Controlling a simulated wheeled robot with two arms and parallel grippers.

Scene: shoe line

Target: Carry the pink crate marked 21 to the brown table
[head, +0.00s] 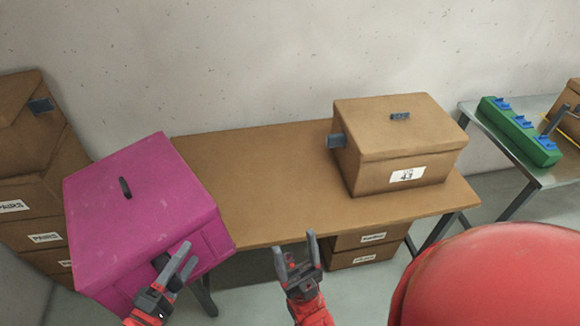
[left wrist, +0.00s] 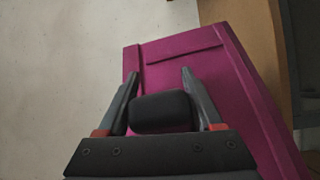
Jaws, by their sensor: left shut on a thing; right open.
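The pink crate (head: 140,195) is at the left in the head view, tilted in the picture and overlapping the left end of the brown table (head: 265,190). I cannot tell whether it touches the table. No number shows on its visible faces. My left gripper (head: 184,260) is at its near side, shut on its dark side handle. The left wrist view shows the dark handle (left wrist: 162,112) between the fingers, against the pink wall (left wrist: 240,90). My right gripper (head: 297,258) is open and empty in front of the table's near edge.
A brown box marked 43 (head: 375,165) stands on the table's right part; the table's middle is clear. Brown boxes (head: 30,170) are stacked at far left, others (head: 355,258) under the table. A metal table (head: 550,172) at right bears a green block (head: 518,132).

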